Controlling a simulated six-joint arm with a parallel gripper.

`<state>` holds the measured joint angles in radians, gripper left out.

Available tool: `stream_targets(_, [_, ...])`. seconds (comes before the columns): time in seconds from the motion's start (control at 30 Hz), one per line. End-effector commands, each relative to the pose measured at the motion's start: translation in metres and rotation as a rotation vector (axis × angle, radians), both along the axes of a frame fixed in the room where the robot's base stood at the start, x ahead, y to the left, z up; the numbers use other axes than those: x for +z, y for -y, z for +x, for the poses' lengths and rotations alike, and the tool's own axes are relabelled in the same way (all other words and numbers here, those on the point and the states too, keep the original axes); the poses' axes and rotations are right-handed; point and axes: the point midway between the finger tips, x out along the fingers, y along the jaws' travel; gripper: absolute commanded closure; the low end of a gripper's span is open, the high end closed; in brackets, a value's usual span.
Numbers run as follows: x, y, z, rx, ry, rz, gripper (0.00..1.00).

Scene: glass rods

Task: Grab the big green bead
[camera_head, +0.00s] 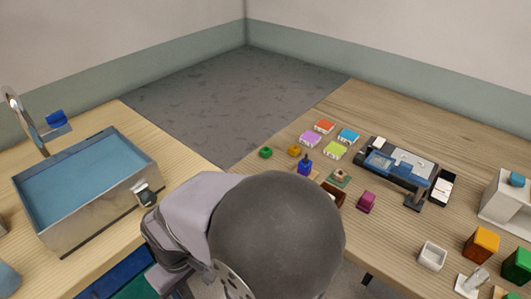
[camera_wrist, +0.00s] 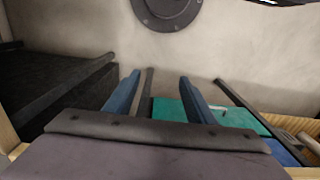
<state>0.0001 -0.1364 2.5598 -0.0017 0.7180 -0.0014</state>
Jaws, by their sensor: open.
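A small round green piece (camera_head: 265,152), which looks like a bead, sits near the left edge of the right-hand table, beside a small yellow-orange piece. A larger green block (camera_head: 518,265) stands at the lower right edge of the head view; I cannot tell for sure which of the two is the big green bead. My gripper (camera_wrist: 159,80) is open and empty in the wrist view, its two blue fingers apart, with no bead near them. In the head view my arm hides the gripper.
A blue-grey device (camera_head: 394,170) stands behind. A sink basin (camera_head: 88,190) is on the left table. Grey floor separates the tables.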

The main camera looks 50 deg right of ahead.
Motion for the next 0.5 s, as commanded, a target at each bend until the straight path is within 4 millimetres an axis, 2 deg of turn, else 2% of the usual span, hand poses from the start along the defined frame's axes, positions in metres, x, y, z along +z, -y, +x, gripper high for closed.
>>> stream_targets(0.13, [0.007, 0.006, 0.01, -0.043, 0.004, -0.007, 0.5])
stream_targets(0.27, [0.025, 0.027, 0.038, -0.171, 0.018, -0.03, 0.5])
stream_targets(0.37, [0.045, 0.059, 0.07, -0.337, 0.039, -0.06, 0.5])
stream_targets(0.47, [0.066, 0.104, 0.106, -0.546, 0.066, -0.099, 0.5])
stream_targets(0.5, [0.074, 0.126, 0.119, -0.637, 0.078, -0.117, 0.5])
